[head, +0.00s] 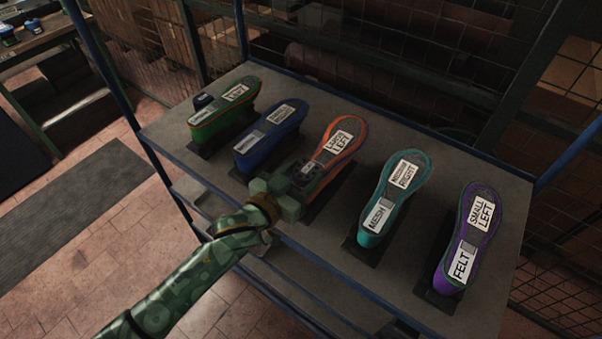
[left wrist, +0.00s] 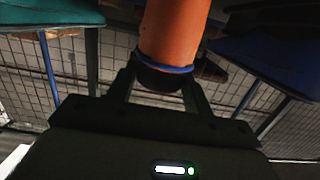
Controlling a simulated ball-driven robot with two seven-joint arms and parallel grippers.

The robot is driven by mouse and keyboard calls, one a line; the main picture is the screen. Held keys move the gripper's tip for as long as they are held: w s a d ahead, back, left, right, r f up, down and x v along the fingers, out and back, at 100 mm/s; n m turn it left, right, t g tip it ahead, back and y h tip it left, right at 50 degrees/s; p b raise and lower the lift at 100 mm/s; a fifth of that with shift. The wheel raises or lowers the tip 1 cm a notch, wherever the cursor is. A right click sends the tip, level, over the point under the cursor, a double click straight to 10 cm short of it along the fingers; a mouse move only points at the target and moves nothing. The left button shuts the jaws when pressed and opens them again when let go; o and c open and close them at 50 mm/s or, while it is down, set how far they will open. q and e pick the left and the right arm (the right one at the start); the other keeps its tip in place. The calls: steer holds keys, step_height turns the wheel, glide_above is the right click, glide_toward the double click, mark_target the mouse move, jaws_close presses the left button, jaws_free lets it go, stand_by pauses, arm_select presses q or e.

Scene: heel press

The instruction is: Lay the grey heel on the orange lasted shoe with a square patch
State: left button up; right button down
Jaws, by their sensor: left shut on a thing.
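The orange lasted shoe (head: 345,133) lies sole up in the middle of the row on the shelf, with a label ending in LEFT. Its near end is partly covered by my left gripper (head: 300,182), so its patch shape cannot be made out. The orange shoe also fills the top middle of the left wrist view (left wrist: 172,30). Whether the heel touches the sole cannot be told. My right gripper is out of view.
A teal shoe (head: 400,195) and a purple shoe (head: 470,230) are to the right. Blue posts and wire mesh border the shelf (head: 330,262).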

arm_select(q)
steer(key=shift+f, duration=0.3)
steer(key=o, duration=1.1)
steer(key=p+v, duration=0.1)
steer(key=v, duration=1.5)
steer(key=shift+s+a+r, duration=0.1)
steer(key=shift+s, duration=0.05)
